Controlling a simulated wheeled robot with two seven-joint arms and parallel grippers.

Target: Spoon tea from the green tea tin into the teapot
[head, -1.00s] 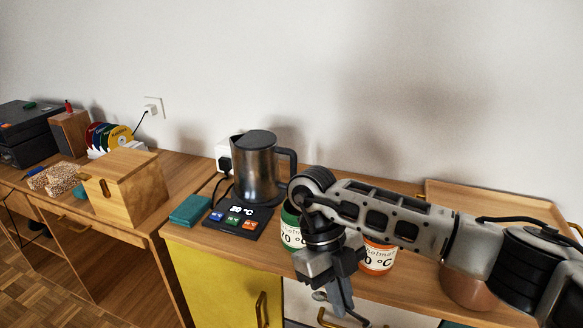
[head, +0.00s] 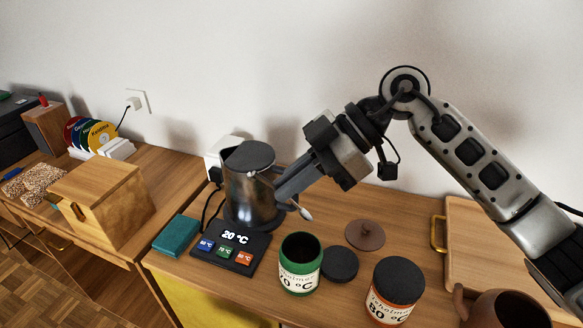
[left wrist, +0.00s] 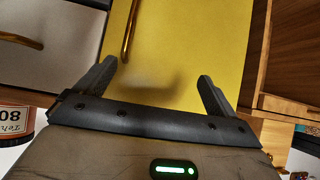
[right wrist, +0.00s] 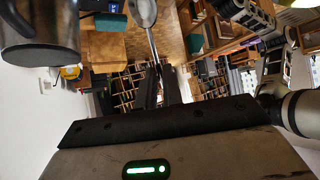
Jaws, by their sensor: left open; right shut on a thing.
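The green tea tin (head: 301,266) stands open on the counter, its dark lid (head: 340,264) lying just right of it. The brown teapot (head: 505,310) is at the lower right, open and partly cut off; its lid (head: 365,235) lies behind the tins. My right gripper (head: 284,193) is shut on a metal spoon (head: 303,212), held in the air behind the green tin, in front of the kettle. The spoon also shows in the right wrist view (right wrist: 143,14); I cannot tell whether it holds tea. My left gripper (left wrist: 156,75) is open and empty, facing a yellow cabinet front (left wrist: 185,40).
An orange-labelled tin (head: 395,290) with its lid on stands between the green tin and teapot. A metal kettle (head: 250,195) stands behind the black temperature panel (head: 232,250).

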